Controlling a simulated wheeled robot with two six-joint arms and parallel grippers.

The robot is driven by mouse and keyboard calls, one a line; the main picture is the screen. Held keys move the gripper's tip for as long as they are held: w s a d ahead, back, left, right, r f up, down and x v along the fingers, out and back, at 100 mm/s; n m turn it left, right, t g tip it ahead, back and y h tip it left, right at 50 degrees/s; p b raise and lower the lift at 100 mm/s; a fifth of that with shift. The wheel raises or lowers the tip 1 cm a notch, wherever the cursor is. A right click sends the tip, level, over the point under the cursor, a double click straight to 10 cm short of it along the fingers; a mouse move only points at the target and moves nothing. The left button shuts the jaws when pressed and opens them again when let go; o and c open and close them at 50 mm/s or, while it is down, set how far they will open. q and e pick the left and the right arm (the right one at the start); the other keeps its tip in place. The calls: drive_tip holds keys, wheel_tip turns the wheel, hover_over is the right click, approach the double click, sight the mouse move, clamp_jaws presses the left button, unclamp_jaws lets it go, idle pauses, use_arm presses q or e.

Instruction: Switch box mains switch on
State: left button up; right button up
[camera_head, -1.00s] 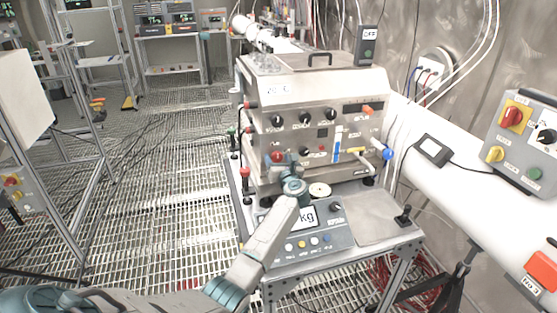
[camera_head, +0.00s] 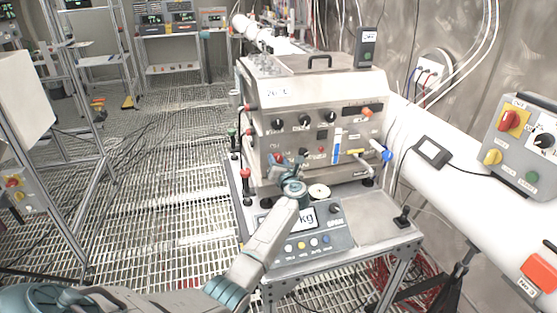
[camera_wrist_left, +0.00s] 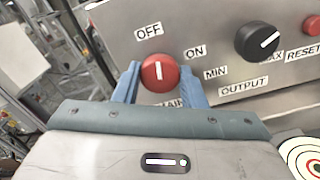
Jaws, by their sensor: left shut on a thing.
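The switch box (camera_head: 300,92) is a steel cabinet on a bench, with knobs and lamps on its front. Its red mains switch (camera_wrist_left: 159,74) is a round knob with a white line, low on the panel's left side. In the left wrist view the line points nearly straight up, closer to the OFF label (camera_wrist_left: 148,32) than to the ON label (camera_wrist_left: 196,52). A label below is partly hidden. My left gripper (camera_wrist_left: 160,80) is shut on this knob, one blue finger on each side. In the head view my left gripper (camera_head: 284,163) partly covers the knob. My right gripper is out of view.
A black knob (camera_wrist_left: 257,41) and a red reset button (camera_wrist_left: 312,25) sit to the right of the switch. A scale (camera_head: 310,240) lies in front of the box. A grey control box (camera_head: 520,140) hangs at right.

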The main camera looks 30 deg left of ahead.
use_arm(q)
drive_tip(key=m+p, duration=0.1)
drive_tip(key=m, duration=0.1)
drive_tip(key=m+p, duration=0.2)
drive_tip(key=shift+r+m, duration=0.2)
drive_tip(key=shift+m, duration=0.1)
drive_tip(key=m+p, duration=0.2)
drive_tip(key=m, duration=0.1)
drive_tip(key=shift+m+p, duration=0.3)
drive_tip(key=shift+p, duration=0.05)
drive_tip(key=m+p, duration=0.2)
drive_tip(key=m, duration=0.2)
drive_tip(key=shift+f+p, duration=0.1)
drive_tip(key=shift+p, duration=0.3)
drive_tip(key=shift+f+m+p, duration=0.1)
drive_tip(key=shift+m+p, duration=0.7)
drive_tip(key=shift+m, duration=0.8)
drive_tip(key=o, duration=1)
drive_tip(key=shift+d, duration=0.1)
